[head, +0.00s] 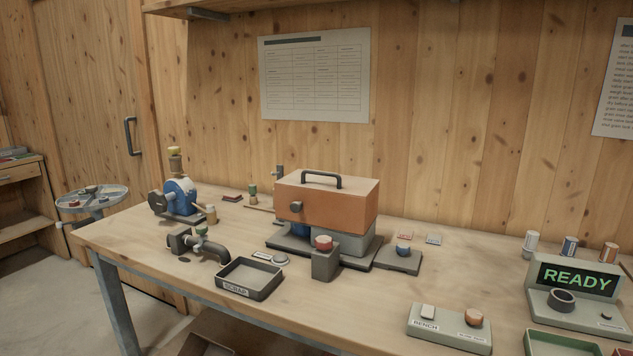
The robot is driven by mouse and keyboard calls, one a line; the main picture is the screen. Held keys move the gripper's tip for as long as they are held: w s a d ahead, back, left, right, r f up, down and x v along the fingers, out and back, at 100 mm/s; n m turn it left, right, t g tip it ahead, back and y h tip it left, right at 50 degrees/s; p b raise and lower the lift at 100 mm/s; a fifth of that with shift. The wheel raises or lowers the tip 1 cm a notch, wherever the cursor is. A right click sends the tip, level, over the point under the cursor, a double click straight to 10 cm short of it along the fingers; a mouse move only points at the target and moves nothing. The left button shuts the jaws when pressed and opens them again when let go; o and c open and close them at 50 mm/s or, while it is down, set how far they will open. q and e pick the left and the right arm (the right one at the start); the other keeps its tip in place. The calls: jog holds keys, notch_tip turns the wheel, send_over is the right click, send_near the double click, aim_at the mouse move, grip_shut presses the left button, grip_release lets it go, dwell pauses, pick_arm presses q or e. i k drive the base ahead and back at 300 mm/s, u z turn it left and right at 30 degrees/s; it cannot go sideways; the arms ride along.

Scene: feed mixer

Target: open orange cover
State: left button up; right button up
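The orange cover (325,209) sits in the middle of the bench as a box-shaped lid with a wooden-looking top. It is down over a grey machine base (357,244). A dark bar handle (321,176) stands on its top, and a round dark knob (296,207) is on its front face at the left. Part of something blue shows under its lower left edge. Neither of my grippers is in view.
A red-topped post (324,258) stands close in front of the cover. A scrap tray (249,278), a pipe fitting (197,243) and a blue machine (179,197) lie to the left. A control box (449,327) and a READY display (576,281) are on the right.

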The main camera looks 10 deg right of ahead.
aim_at(349, 204)
jog(key=u, duration=0.95)
jog(key=i, duration=0.35)
jog(key=z, duration=0.85)
